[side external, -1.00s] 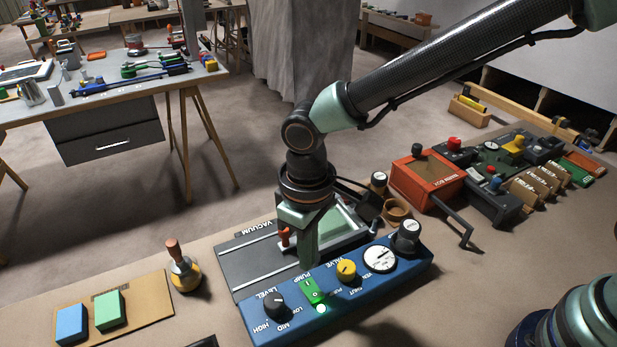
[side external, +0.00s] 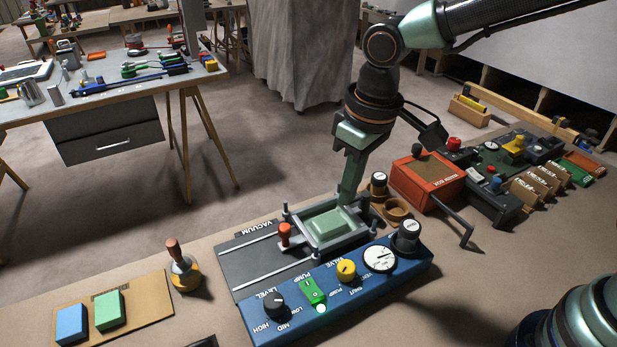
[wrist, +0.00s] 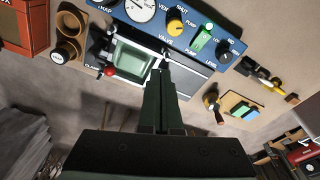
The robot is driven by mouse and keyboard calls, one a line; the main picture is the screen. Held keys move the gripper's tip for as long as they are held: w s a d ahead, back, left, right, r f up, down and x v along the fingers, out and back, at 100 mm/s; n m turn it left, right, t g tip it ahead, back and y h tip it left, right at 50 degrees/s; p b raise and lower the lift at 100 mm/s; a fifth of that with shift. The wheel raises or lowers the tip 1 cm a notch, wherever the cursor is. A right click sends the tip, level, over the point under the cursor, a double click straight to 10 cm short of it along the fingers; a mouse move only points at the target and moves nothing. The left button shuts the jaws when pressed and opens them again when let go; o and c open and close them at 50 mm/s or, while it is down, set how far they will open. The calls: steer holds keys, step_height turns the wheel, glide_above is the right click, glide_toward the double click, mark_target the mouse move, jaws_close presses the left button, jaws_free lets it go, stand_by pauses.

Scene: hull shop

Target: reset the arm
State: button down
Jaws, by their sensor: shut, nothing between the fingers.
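My gripper (side external: 350,203) is shut and empty. In the side view its fingertips are above the back right of the tray fixture on the vacuum station, pointing down. In the wrist view the closed fingers (wrist: 161,72) point at the fixture. The vacuum station's blue control panel (side external: 285,317) carries a black level knob, a green pump switch with a lit lamp, a yellow valve knob and a white gauge. The fixture (side external: 318,247) has a pale green tray (side external: 327,228) and a red-orange knob (side external: 285,234). I cannot tell whether the fingertips touch the fixture.
An orange-red box (side external: 427,181) with a bent black handle stands to the right. Brown cups (side external: 397,209) sit beside the fixture. A bottle (side external: 184,268) with a wooden handle and a board (side external: 152,312) with blue and green blocks lie left. The space above the bench's left is clear.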

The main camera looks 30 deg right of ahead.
steer(key=s+d+r+m+t, duration=0.2)
steer(key=d+r, duration=0.1)
steer(key=d, duration=0.7)
steer(key=s+d+r+m+t, duration=0.2)
steer(key=s+d+r, duration=0.1)
steer(key=d, duration=0.7)
steer(key=shift+s+r+h, duration=0.15)
steer(key=shift+r+h, duration=0.05)
steer(key=shift+h, duration=0.2)
